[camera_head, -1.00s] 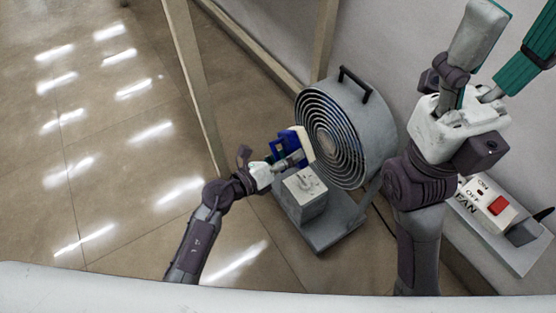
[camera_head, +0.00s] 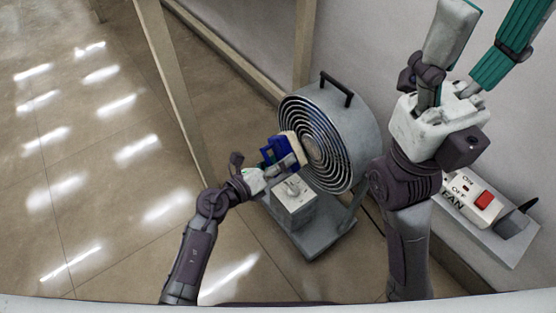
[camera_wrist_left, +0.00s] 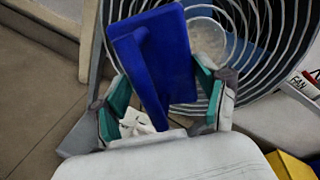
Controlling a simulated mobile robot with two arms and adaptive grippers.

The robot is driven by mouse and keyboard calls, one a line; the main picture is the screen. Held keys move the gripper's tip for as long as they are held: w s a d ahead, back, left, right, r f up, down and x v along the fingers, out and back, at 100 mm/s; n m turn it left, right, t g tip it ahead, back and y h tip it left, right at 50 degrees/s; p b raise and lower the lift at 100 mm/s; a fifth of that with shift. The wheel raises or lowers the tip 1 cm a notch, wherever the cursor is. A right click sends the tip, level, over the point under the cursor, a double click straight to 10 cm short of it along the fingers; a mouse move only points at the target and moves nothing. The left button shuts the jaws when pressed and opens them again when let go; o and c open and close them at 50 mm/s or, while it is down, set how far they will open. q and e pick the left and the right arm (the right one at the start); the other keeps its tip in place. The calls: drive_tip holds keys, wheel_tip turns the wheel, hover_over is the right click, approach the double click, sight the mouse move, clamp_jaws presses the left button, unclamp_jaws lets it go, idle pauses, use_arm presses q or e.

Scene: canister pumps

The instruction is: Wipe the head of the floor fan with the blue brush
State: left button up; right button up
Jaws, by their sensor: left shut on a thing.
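The floor fan (camera_head: 358,125) is a grey drum with a round wire grille and a black top handle. It stands on a grey base. The blue brush (camera_head: 271,153) has a blue back and pale bristles facing the grille. My left gripper (camera_head: 285,164) is shut on the brush's blue handle and holds it at the left side of the grille; whether the bristles touch it I cannot tell. In the left wrist view the blue brush (camera_wrist_left: 165,60) is between the fingers, in front of the fan's grille (camera_wrist_left: 255,30). My right gripper (camera_head: 478,55) is at the upper right, its fingers partly out of frame.
A white switch box (camera_head: 486,203) with a red switch and a FAN label sits on a grey ledge at the right. A wooden frame post (camera_head: 175,90) stands left of the fan. The tiled floor (camera_head: 80,160) at the left is clear. A yellow object (camera_wrist_left: 290,165) shows in the left wrist view.

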use_arm(q)
drive_tip(key=shift+x, duration=0.8)
drive_tip(key=shift+s+d+r, duration=0.15)
